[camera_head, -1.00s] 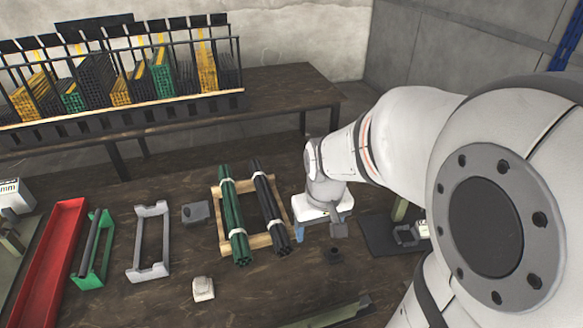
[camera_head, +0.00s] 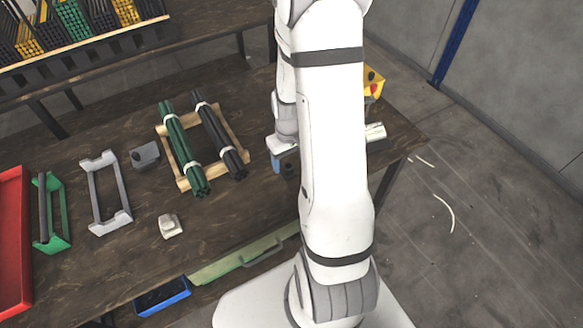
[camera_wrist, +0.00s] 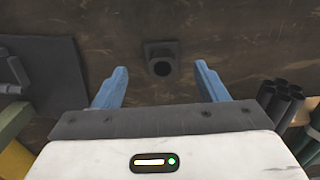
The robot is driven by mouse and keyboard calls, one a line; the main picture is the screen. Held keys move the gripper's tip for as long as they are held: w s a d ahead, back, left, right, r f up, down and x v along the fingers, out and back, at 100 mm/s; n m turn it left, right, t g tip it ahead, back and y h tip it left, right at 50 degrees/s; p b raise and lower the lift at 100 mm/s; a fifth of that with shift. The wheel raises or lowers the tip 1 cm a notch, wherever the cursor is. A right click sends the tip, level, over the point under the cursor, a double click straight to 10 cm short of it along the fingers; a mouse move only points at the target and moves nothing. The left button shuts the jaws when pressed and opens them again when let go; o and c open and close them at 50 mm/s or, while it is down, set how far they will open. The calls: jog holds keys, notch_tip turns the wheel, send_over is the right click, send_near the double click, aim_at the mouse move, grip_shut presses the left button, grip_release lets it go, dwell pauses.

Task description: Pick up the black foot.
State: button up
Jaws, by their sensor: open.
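The black foot (camera_wrist: 162,62), a square plate with a short round socket, sits on the dark wooden bench in the wrist view. My gripper (camera_wrist: 161,76) is open, its two blue fingers on either side of the foot in the picture, with clear space between. Nothing is between the fingers. The foot lies beyond the fingertips and I see no contact. In the head view my gripper (camera_head: 279,162) is low over the bench, right of the tube bundles, partly hidden by my arm. I cannot make out the foot clearly there.
Green tubes (camera_head: 182,150) and black tubes (camera_head: 218,136) lie on a wooden rack left of my gripper. A grey frame (camera_head: 92,195), a grey block (camera_head: 145,155) and a small beige part (camera_head: 169,226) stand further left. A dark plate (camera_wrist: 45,72) lies left in the wrist view.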

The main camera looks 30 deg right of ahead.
aim_at(288, 166)
jog(key=shift+w+a+f, duration=0.15)
jog(key=shift+f, duration=1.55)
jog(key=shift+c, duration=0.5)
jog(key=c, duration=1)
jog(key=shift+o, duration=0.2)
jog(key=shift+r, duration=0.1)
